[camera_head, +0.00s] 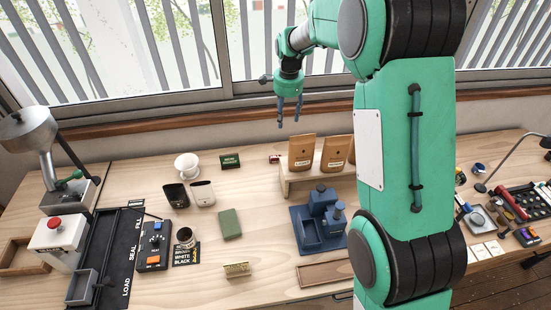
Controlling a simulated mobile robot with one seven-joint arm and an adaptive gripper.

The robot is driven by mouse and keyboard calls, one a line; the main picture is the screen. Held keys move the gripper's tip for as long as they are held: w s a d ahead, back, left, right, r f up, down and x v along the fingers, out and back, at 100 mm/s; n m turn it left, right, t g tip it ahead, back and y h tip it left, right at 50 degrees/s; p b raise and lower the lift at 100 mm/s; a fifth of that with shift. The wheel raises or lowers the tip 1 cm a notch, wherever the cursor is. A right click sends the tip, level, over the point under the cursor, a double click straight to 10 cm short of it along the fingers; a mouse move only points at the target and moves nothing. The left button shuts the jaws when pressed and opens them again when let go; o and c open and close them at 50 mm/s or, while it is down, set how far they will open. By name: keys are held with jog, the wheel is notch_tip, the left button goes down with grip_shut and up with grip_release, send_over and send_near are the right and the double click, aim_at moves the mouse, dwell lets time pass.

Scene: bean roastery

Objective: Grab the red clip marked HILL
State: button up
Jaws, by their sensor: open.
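A small red-and-dark item (274,159) lies at the back of the table, just left of the bag stand. It may be the red clip, but any HILL marking is too small to read. My gripper (289,122) hangs above the back of the table with its fingers pointing down. It is open and empty, well above the surface and a little right of the small red item. No other red clip can be made out.
Two brown bags (302,152) stand on a wooden stand (312,176). A green sign (230,161), white dripper (188,166) and dark cup (175,195) are nearby. Blue containers (322,222) stand in front. My arm hides part of the table's right side.

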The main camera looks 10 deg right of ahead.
jog(key=w+f+m+p, duration=0.1)
jog(key=w+f, duration=0.3)
jog(key=f, duration=0.4)
jog(key=w+a+f+m+g+p, duration=0.1)
jog(key=w+f+m, duration=0.2)
jog(key=f, duration=0.6)
jog(key=shift+w+f, duration=0.25)
jog(key=shift+w, duration=1)
jog(key=shift+a+f, duration=0.1)
send_over(277, 157)
jog(key=shift+s+f, duration=0.2)
jog(key=shift+f, duration=4)
jog(key=shift+f, duration=0.1)
jog(key=shift+f, duration=2.45)
jog(key=c, duration=0.9)
